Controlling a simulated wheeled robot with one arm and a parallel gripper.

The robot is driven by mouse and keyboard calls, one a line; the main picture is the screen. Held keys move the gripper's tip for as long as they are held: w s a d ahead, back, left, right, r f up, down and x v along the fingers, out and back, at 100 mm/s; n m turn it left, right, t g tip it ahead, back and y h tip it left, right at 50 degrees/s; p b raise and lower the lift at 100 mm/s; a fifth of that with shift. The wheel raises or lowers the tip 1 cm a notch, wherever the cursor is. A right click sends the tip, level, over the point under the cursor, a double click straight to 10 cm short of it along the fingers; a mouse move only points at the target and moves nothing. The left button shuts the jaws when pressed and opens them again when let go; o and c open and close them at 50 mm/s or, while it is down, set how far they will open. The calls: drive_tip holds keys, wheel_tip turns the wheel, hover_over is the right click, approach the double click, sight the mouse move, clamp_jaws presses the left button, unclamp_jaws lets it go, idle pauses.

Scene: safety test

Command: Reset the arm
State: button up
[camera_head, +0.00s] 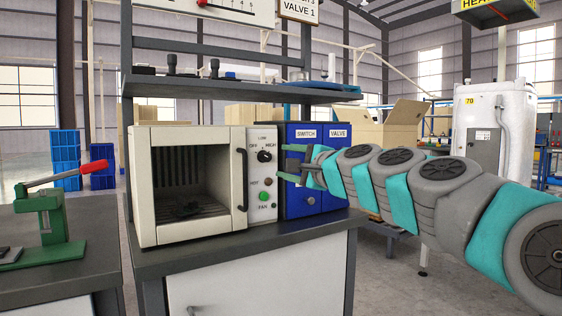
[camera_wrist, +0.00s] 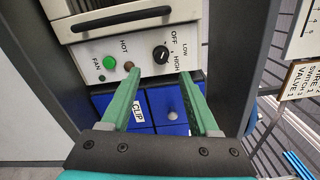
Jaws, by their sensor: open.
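My arm reaches in from the right in the head view. My gripper (camera_head: 287,164) is open and empty in front of the blue cabinet (camera_head: 300,203), near the oven's control panel. In the wrist view my gripper (camera_wrist: 158,95) shows two green fingers spread apart, with nothing between them but the blue cabinet (camera_wrist: 180,125) and panel behind. I cannot tell whether a finger touches the cabinet. The beige oven (camera_head: 190,238) stands left of the gripper on a dark bench. Its panel carries a black knob (camera_head: 264,156) and a green button (camera_head: 264,196).
A dark shelf (camera_head: 230,87) hangs over the oven and cabinet. A green press with a red handle (camera_head: 66,178) stands on a separate bench at the left. A white tank (camera_head: 510,110) stands at the back right. Blue crates (camera_head: 66,150) are stacked at the back left.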

drive_tip(key=shift+s, duration=0.15)
drive_tip(key=s+a+f+n+g+h+p, duration=0.15)
drive_tip(key=s+f+n+g, duration=0.35)
drive_tip(key=s+f, duration=0.6)
drive_tip(key=s+d+f+n+g+h, duration=0.15)
drive_tip(key=s+f+n+g, duration=0.3)
drive_tip(key=s+f, duration=0.65)
drive_tip(key=s+d+f+n+g+h, duration=0.2)
drive_tip(key=s+d+f+g+h, duration=0.1)
drive_tip(key=s+d+f, duration=0.5)
drive_tip(key=s+d+f+n+g+h+p, duration=0.1)
drive_tip(key=s+d+f+g+h, duration=0.3)
drive_tip(key=s+d+f, duration=0.4)
drive_tip(key=s+f+n, duration=0.1)
drive_tip(key=s+f, duration=0.2)
drive_tip(key=s, duration=0.3)
drive_tip(key=shift+s+f, duration=0.25)
drive_tip(key=shift+s, duration=0.1)
drive_tip(key=shift+n, duration=0.25)
